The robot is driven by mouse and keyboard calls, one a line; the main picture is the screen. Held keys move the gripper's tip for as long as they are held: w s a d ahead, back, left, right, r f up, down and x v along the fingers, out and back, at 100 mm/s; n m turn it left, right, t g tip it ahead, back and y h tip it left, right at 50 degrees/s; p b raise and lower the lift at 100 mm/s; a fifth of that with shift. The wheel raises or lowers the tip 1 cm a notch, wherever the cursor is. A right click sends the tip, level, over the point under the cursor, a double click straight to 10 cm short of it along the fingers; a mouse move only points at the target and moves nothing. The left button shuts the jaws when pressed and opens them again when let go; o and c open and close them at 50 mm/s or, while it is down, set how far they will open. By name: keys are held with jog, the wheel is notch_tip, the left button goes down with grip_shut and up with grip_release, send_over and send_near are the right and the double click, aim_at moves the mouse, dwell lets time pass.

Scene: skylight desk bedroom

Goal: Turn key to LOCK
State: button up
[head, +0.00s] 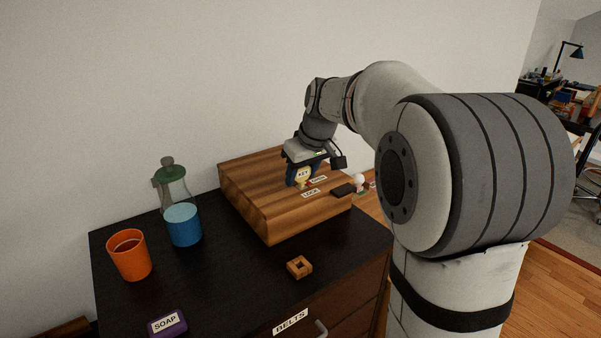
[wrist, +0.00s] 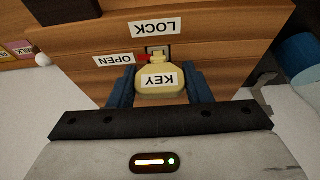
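The key (head: 302,178) has a round pale-yellow head with a KEY label; in the wrist view the key (wrist: 160,92) sits in a small keyhole plate (wrist: 157,50) on a wooden box (head: 265,213). A red pointer (wrist: 143,58) at the key's neck points toward the OPEN label (wrist: 114,60). The key's shaft is hidden.
The box stands on a dark dresser (head: 225,290) against the wall. A bottle (head: 174,192), blue cup (head: 184,226), orange cup (head: 130,256), wooden ring block (head: 299,267) and purple soap (head: 167,323) stand left and in front. A dark block (head: 343,190) lies on the box.

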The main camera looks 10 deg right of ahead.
jog(key=c, duration=0.5)
jog(key=shift+m+h, duration=0.6)
jog(key=shift+m, duration=0.9)
